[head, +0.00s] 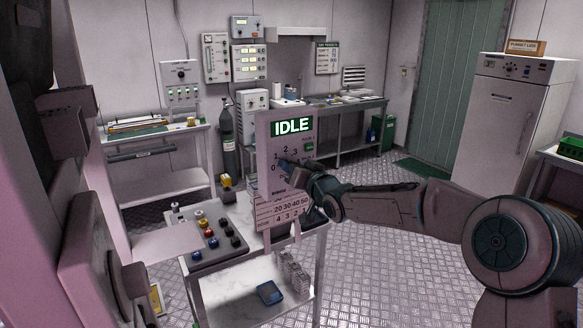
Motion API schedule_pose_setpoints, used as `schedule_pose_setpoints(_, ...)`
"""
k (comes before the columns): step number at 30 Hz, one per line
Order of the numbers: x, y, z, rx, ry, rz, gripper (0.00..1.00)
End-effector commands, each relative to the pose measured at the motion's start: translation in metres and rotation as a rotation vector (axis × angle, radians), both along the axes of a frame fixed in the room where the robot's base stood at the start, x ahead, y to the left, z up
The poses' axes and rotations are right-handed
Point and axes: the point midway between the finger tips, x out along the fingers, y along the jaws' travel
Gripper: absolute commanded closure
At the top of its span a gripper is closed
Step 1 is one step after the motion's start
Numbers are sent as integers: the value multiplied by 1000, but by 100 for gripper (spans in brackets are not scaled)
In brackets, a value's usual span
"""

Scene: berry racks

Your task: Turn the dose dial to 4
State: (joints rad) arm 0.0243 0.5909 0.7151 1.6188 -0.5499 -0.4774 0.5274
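A pale upright control panel (265,140) stands on a cart near the middle of the head view. Its green display (292,126) reads IDLE. Below the display, the figures 0, 1, 2 and 3 (285,149) form an arc for the dial. My gripper (288,168) is in front of this dial from the right, with its fingertips at the dial's place. The gripper hides the dial knob and the right part of the scale. I cannot tell where the dial points, whether the fingers touch it, or whether they are open or shut.
A small green button (309,146) sits right of the scale. A plate (281,211) with rows of figures is below. A blue tray (270,292) lies on the lower shelf. The floor at right is clear.

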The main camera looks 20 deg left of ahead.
Motion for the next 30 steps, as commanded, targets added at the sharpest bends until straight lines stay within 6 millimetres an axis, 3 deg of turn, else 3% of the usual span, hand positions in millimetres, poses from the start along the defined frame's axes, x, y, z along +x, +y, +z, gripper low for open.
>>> schedule_pose_setpoints(14,-6,-7,1,0,-4,0,51)
schedule_pose_setpoints(30,-70,-83,0,-4,-5,-2,51)
